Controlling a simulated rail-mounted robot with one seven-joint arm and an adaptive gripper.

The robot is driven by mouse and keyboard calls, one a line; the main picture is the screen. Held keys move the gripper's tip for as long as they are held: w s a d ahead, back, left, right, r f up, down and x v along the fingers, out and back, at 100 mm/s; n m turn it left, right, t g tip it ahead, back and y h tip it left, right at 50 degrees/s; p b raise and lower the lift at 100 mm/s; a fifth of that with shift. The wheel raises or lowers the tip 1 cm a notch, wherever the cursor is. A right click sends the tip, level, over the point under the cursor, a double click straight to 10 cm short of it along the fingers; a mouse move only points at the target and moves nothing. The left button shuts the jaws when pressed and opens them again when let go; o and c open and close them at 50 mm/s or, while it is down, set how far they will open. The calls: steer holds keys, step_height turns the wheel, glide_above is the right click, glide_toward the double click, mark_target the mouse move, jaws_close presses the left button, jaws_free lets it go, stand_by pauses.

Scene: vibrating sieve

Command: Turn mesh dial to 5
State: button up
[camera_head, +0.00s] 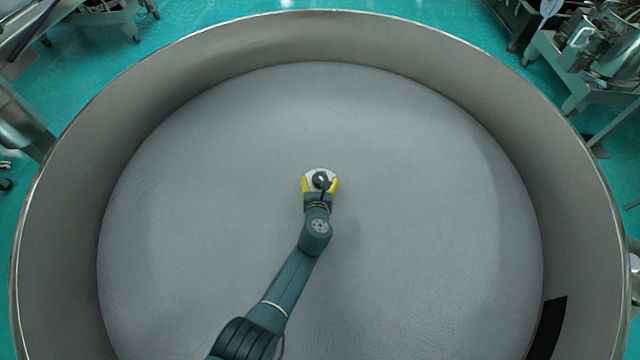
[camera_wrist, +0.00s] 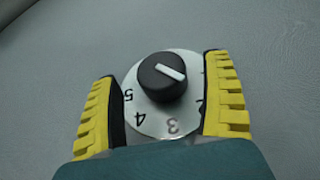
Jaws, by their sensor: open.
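The mesh dial is a round white plate (camera_wrist: 152,122) with a black knob (camera_wrist: 163,79) standing up from it, seen in the wrist view. A white line on the knob top slants from upper left to lower right; I cannot tell which end is the pointer. The numerals 5, 4 and 3 show at the left and bottom of the plate; the right-hand marks are partly hidden by a finger. My gripper (camera_wrist: 161,70) is open, one yellow-padded finger on each side of the dial. In the head view my gripper (camera_head: 320,184) is over the dial plate (camera_head: 318,171).
The dial sits near the middle of a wide grey sieve surface (camera_head: 420,200). A tall round metal wall (camera_head: 330,38) encloses it. A black patch (camera_head: 547,325) is on the wall at lower right. The surface around the dial is clear.

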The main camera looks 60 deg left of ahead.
steer(key=shift+b+x, duration=0.55)
steer(key=shift+x, duration=0.7)
steer(key=c, duration=1.2)
